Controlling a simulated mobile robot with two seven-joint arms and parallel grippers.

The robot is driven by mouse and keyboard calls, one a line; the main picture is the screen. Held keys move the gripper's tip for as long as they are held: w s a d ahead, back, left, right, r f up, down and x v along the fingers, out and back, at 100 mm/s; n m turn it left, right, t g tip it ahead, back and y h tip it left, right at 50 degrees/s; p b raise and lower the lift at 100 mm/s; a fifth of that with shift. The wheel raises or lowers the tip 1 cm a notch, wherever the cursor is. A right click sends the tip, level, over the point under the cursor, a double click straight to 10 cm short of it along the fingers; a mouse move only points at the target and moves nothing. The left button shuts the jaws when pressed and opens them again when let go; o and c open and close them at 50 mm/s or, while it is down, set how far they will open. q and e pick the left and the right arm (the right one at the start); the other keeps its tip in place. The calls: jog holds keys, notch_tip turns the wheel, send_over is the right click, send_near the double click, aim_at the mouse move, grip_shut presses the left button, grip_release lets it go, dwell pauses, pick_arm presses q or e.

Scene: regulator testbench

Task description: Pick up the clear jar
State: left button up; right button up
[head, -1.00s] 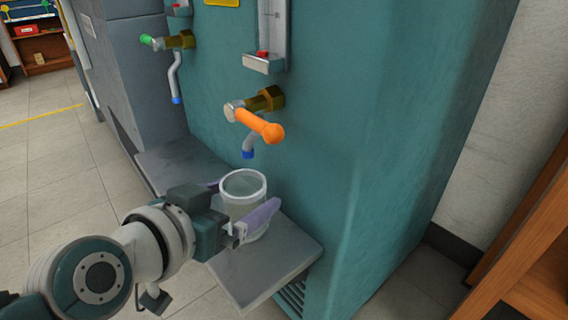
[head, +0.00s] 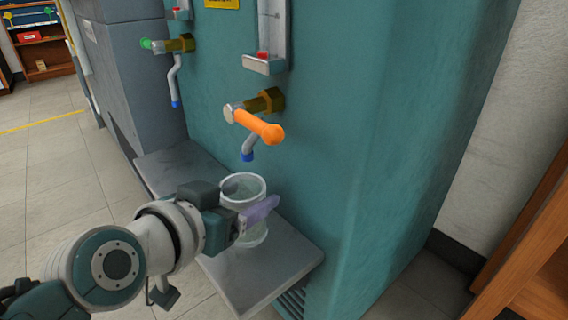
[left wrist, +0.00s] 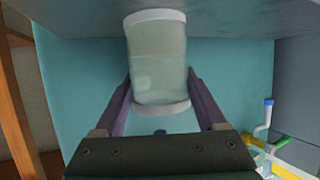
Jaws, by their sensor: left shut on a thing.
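The clear jar (head: 243,186) is a see-through cylinder with pale rims. It stands upright over the grey shelf on the teal machine, below the spout with the blue tip. My left gripper (head: 250,211) is shut on it, with purple fingers on either side. In the left wrist view the jar (left wrist: 158,60) sits between both fingers of my left gripper (left wrist: 160,90). The jar's base is partly hidden by the gripper in the head view, and I cannot tell whether it touches the shelf. My right gripper is not in view.
The orange-handled tap (head: 260,126) and its blue-tipped spout (head: 247,154) hang just above the jar. The grey shelf (head: 265,270) has bare room in front. A second, green-handled tap (head: 165,44) is farther left. A wooden shelf unit (head: 530,250) stands at the right.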

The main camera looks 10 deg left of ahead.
pick_arm(q)
jog(key=c, duration=0.4)
jog(key=shift+o, duration=0.2)
jog(key=shift+r+p, duration=0.75)
jog(key=shift+r, duration=0.05)
jog(key=shift+s+r+p, duration=0.15)
jog(key=shift+s+p, duration=0.1)
jog(key=shift+p, duration=0.1)
jog(key=s+a+p, duration=0.4)
jog(key=s+p, duration=0.1)
jog(key=s, duration=1.2)
jog(key=shift+a, duration=0.2)
jog(key=shift+w+f, duration=0.15)
jog(key=shift+f, duration=0.05)
